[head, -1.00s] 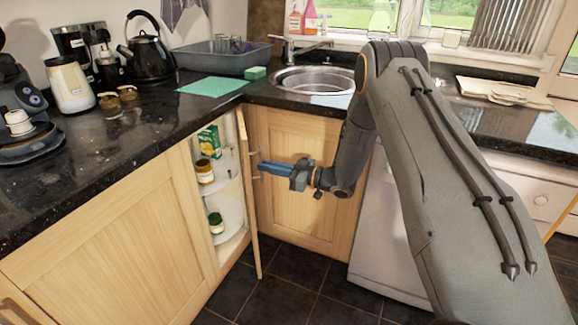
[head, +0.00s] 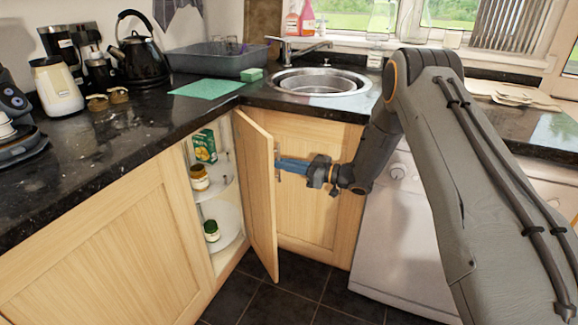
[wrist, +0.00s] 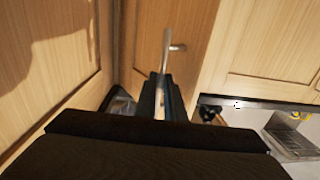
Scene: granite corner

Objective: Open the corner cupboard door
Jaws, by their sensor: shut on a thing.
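The corner cupboard door (head: 258,195) is a pale wood panel standing ajar, swung out from the cabinet on the left. Its metal handle (head: 277,153) is on the right-hand face and also shows in the wrist view (wrist: 166,42). My gripper (head: 282,165) has blue fingers and reaches in from the right, shut on the handle. In the wrist view the dark fingers (wrist: 164,98) are close together at the handle's lower end. The fingers hide part of the handle.
The open cupboard shows round white shelves (head: 222,222) with jars (head: 199,178) and a green box (head: 204,146). A wood panel (head: 312,215) stands behind my gripper, and a white appliance (head: 400,240) to the right. Dark floor tiles (head: 290,300) in front are clear.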

